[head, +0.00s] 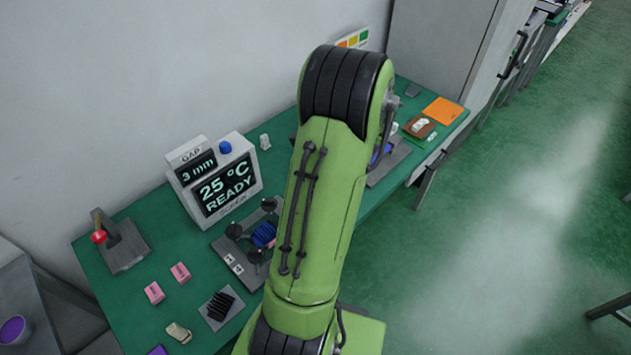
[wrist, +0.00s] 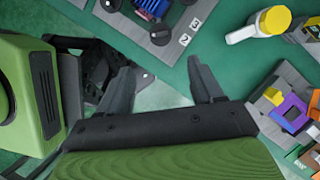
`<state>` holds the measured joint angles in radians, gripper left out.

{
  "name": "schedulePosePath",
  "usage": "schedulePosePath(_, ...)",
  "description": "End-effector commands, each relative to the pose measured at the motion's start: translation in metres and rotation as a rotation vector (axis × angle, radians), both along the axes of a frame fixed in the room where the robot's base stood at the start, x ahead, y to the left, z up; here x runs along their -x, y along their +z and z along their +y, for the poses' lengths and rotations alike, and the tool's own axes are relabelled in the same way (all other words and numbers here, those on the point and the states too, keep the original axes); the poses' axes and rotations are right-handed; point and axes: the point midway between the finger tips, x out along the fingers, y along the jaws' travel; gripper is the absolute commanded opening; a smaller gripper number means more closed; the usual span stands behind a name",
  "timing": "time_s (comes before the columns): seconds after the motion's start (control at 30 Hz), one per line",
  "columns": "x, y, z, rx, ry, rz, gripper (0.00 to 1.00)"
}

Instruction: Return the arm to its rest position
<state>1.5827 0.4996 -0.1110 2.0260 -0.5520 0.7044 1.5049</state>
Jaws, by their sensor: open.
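My green arm rises through the middle of the head view and bends at a black joint near the top. My gripper is hidden in that view. In the wrist view my gripper (wrist: 160,64) has its two dark fingers spread apart with nothing between them. Green bench top and a strip of pale floor show beyond the fingertips. A grey fixture plate (wrist: 200,15) marked with numbers lies past the fingers at the top. A yellow and white object (wrist: 262,24) is to the right of the fingers.
A green bench (head: 138,295) runs along the wall. A lever fixture with a red knob (head: 99,237), a display reading 25 °C READY (head: 227,184), pink blocks (head: 180,272) and an orange sheet (head: 443,111) are on it. Open green floor (head: 500,250) lies to the right.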

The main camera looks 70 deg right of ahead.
Motion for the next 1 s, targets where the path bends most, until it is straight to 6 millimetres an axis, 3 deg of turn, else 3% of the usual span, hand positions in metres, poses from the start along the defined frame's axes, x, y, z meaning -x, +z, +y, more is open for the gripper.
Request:
schedulePosePath(0.13, 0.003, 0.009, -0.001, 0.0, 0.001, 0.0, 0.66)
schedulePosePath(0.8, 0.001, 0.009, 0.0, 0.004, 0.01, 0.0, 0.66)
schedulePosePath(0.87, -0.008, 0.016, 0.004, 0.025, 0.063, 0.004, 0.66)
schedulePosePath(0.97, -0.046, 0.041, 0.024, 0.12, 0.293, 0.015, 0.66)
schedulePosePath(1.0, -0.066, 0.055, 0.04, 0.174, 0.428, 0.02, 0.66)
